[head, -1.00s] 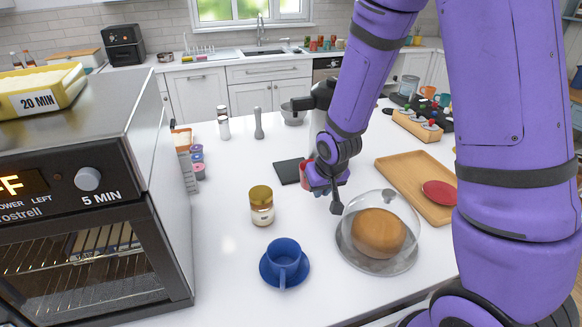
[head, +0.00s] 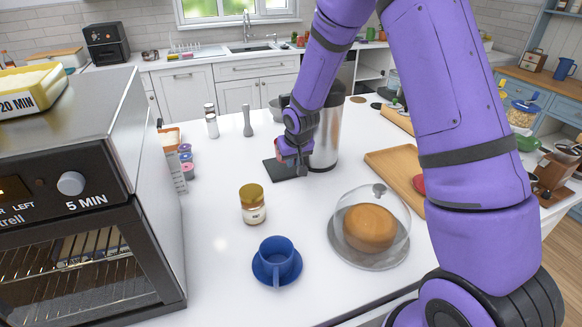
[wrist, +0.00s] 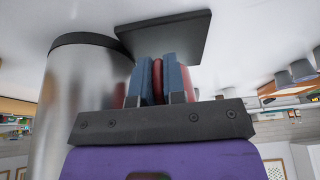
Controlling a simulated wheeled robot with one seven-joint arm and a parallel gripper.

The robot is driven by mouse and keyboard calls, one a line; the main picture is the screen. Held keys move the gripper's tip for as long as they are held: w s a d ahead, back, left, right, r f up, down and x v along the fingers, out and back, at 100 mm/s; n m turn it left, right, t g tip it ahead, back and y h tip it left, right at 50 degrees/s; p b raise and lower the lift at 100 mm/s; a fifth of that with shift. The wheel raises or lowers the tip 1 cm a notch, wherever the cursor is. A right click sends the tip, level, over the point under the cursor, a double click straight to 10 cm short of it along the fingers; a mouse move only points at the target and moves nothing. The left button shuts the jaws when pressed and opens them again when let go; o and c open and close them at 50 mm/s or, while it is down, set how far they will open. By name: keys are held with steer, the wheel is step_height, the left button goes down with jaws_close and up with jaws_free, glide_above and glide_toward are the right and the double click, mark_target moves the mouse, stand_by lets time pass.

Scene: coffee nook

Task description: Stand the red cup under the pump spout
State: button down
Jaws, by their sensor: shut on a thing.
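My gripper (head: 290,158) is shut on the red cup (head: 279,150) in the head view, in front of the silver pump flask (head: 328,135). Most of the cup is hidden by my gripper. In the wrist view, a strip of the red cup (wrist: 157,78) shows between my blue fingers (wrist: 158,88). The dark square mat (head: 282,172) lies at the flask's foot, and the cup is over or on it; I cannot tell whether they touch. The mat (wrist: 170,35) and flask (wrist: 75,110) also show in the wrist view. My arm hides most of the pump's black head and spout.
A glass-domed cake (head: 370,226), a blue cup (head: 277,258) on a saucer and a gold-lidded jar (head: 253,205) stand nearer on the white counter. A wooden tray (head: 395,170) is at right. The toaster oven (head: 70,200) fills the left.

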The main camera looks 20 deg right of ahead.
mark_target(290, 174)
steer(key=shift+w, duration=0.5)
steer(key=shift+w+f, duration=0.15)
steer(key=shift+f, duration=1.65)
steer(key=shift+f, duration=0.15)
steer(key=c, duration=1.2)
jaws_free()
